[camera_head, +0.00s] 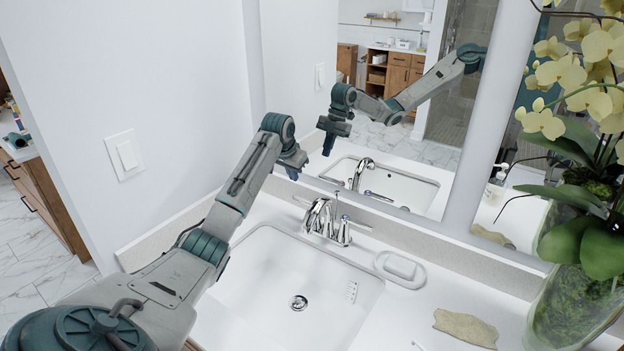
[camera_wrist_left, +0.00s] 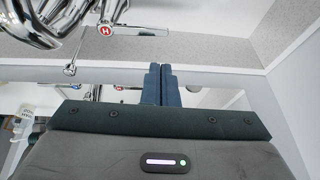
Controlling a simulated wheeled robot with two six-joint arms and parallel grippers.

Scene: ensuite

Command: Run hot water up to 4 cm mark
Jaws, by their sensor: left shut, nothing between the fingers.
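The white sink basin (camera_head: 240,300) shows its drain (camera_head: 299,303) and a small scale of marks (camera_head: 351,291) on its right wall. I see no stream from the chrome faucet (camera_head: 322,217) and no clear water level. The hot handle (camera_wrist_left: 107,30), with a red H on its end, shows at the top of the left wrist view, its lever pointing right. My left gripper (camera_head: 293,173) is beyond the faucet's left side, near the mirror. Its fingers (camera_wrist_left: 160,70) are shut with nothing between them, apart from the handle. My right gripper is out of view.
A soap dish (camera_head: 400,268) with a bar sits right of the basin. A tan, wavy-edged piece (camera_head: 465,328) lies on the counter near a glass planter with orchids (camera_head: 575,300). The mirror (camera_head: 400,140) stands close behind the faucet. A wall (camera_head: 170,90) borders the left.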

